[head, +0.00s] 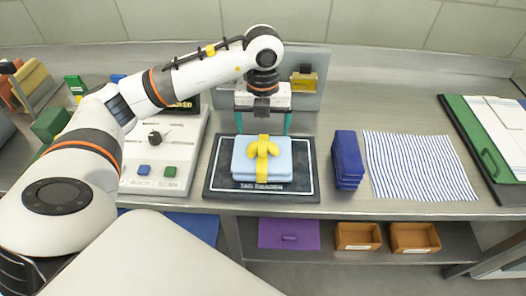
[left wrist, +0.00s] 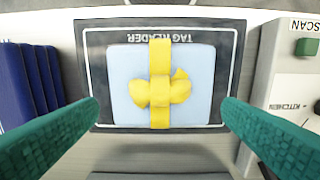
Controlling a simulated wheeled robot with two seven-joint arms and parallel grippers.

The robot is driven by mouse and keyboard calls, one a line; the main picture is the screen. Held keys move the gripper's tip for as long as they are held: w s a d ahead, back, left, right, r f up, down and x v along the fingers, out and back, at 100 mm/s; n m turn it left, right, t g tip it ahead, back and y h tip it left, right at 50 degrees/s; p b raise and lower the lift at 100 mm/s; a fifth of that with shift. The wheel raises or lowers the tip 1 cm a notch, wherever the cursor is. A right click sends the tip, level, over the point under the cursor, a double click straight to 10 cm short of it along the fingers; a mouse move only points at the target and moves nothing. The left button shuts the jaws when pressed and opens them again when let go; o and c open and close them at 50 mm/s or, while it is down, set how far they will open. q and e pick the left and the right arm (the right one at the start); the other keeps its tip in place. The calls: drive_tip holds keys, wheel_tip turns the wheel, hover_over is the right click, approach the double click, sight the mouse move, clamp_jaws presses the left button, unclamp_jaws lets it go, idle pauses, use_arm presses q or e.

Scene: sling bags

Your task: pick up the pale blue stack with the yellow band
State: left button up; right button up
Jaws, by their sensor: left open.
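The pale blue stack with the yellow band (head: 247,166) lies flat on the dark tag reader pad (head: 215,186), its yellow bow on top. In the left wrist view the stack (left wrist: 125,85) sits centred ahead, between and beyond the two green fingers. My left gripper (head: 263,122) is open and empty. In the head view it hangs just behind and above the stack, fingers spread wide and apart from it. In the left wrist view the gripper's fingers (left wrist: 160,108) flank the stack without touching it. My right gripper is not in view.
A dark blue folded stack (head: 347,158) stands right of the pad, beside a striped cloth (head: 420,165). A white panel with buttons (head: 185,140) is on the left. A grey upright board (head: 312,95) stands behind the gripper. A green-edged board (head: 480,140) lies far right.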

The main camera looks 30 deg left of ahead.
sight(263, 143)
use_arm(q)
drive_tip(key=shift+w+f, duration=0.1)
drive_tip(key=shift+f, duration=0.3)
drive_tip(key=shift+w+f, duration=0.1)
drive_tip(key=shift+f, duration=0.15)
drive_tip(key=f+p, duration=0.2)
drive_tip(key=f, duration=0.2)
drive_tip(key=shift+s+f, duration=0.2)
drive_tip(key=shift+f, duration=0.25)
drive_tip(key=shift+w, duration=0.1)
drive_tip(key=shift+c, duration=0.7)
clamp_jaws()
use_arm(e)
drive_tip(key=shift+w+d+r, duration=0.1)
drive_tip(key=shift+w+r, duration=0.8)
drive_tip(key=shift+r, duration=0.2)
